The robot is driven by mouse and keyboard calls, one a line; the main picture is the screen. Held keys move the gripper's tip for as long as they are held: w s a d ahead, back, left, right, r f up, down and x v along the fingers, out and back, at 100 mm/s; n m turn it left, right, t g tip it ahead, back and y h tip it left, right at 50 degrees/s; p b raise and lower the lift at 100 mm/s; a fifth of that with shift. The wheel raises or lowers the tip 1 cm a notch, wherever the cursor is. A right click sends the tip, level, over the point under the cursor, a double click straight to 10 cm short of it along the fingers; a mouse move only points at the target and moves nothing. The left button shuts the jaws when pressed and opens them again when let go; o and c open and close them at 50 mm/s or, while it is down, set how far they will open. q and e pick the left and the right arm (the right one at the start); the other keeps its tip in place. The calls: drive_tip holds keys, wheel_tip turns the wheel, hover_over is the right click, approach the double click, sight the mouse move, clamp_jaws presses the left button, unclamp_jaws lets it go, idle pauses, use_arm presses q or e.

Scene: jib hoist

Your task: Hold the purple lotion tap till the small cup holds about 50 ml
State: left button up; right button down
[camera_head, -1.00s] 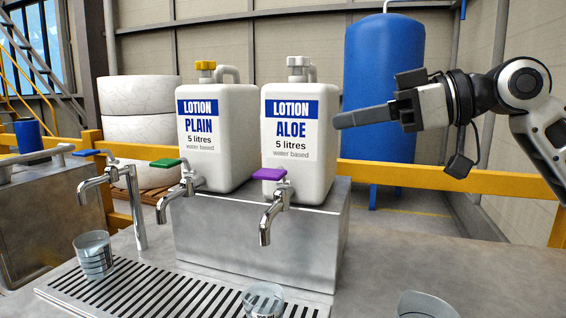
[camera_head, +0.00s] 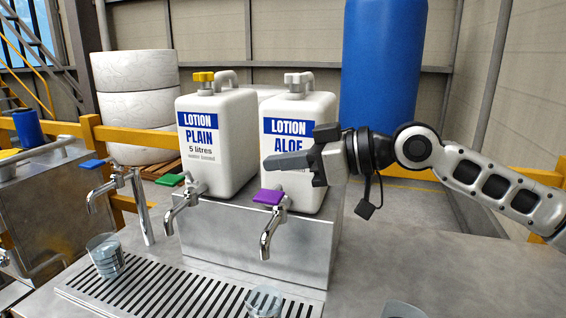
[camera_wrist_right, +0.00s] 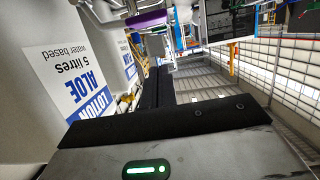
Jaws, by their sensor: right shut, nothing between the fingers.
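The purple lotion tap (camera_head: 268,197) sits on the front of the white LOTION ALOE container (camera_head: 312,182), its chrome spout (camera_head: 266,243) pointing down. A small clear cup (camera_head: 264,301) stands on the drip grate below that spout, partly cut off by the bottom edge; I cannot make out any lotion in it. My right gripper (camera_head: 267,162) is shut and empty, in front of the ALOE label and a little above the purple lever, apart from it. The lever also shows at the top of the right wrist view (camera_wrist_right: 146,19). My left gripper is not in view.
The LOTION PLAIN container (camera_head: 215,165) with a green-lever tap (camera_head: 170,180) stands to the left. A blue-lever tap (camera_head: 93,164) rises farther left, with a graduated cup (camera_head: 106,258) below. Another cup (camera_head: 404,311) is at the bottom edge. The counter at right is clear.

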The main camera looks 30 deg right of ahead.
sight(269, 197)
use_arm(q)
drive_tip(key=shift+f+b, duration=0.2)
drive_tip(key=shift+b, duration=0.55)
use_arm(e)
wheel_tip(269, 197, down, 4)
drive_tip(key=shift+f, duration=0.1)
